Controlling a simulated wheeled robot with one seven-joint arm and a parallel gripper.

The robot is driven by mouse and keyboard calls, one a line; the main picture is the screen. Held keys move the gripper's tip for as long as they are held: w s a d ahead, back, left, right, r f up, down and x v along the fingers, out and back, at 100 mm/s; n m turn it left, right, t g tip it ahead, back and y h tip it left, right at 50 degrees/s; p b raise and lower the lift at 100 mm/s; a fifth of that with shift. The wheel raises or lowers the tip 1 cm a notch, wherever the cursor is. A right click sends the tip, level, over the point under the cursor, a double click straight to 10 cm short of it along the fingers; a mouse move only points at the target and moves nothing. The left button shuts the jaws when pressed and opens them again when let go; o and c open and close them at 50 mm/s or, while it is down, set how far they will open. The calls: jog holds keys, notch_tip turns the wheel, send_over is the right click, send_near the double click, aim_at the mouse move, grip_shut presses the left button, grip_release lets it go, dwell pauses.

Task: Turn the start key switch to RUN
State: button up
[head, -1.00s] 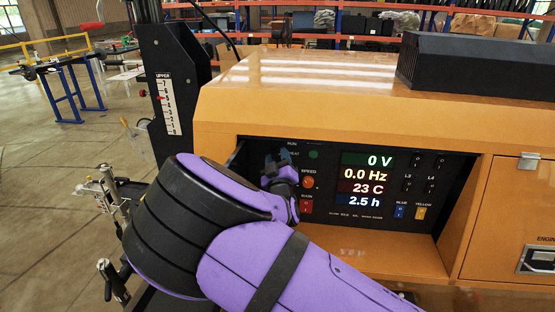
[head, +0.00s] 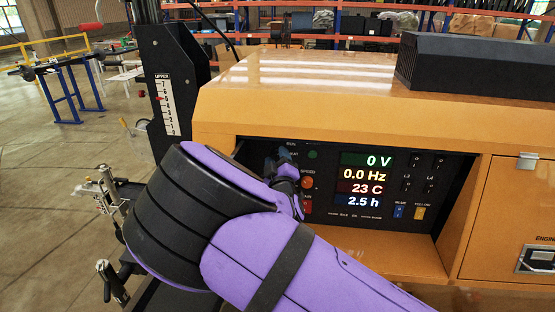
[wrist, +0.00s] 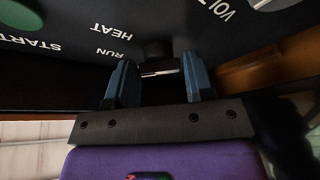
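The start key switch (wrist: 157,50) shows in the wrist view as a small dark knob with a pale line, on the black panel beside the HEAT, RUN and START lettering, which appears upside down. My gripper (wrist: 158,66) is open, with its two blue fingers on either side of the switch and a visible gap between each finger and the knob. I cannot tell how far the fingertips reach around it. In the head view my gripper (head: 286,158) is at the left part of the control panel (head: 325,205), and it and my purple arm hide the switch.
The lit display (head: 367,180) reads 0 V, 0.0 Hz, 23 C and 2.5 h. A green lamp (head: 313,154), an orange-red speed knob (head: 307,182) and a red main switch (head: 307,206) lie just right of my gripper. The orange housing (head: 300,105) surrounds the recessed panel.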

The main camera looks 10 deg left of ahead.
jog(key=shift+o, duration=1.3)
jog(key=v, duration=1.1)
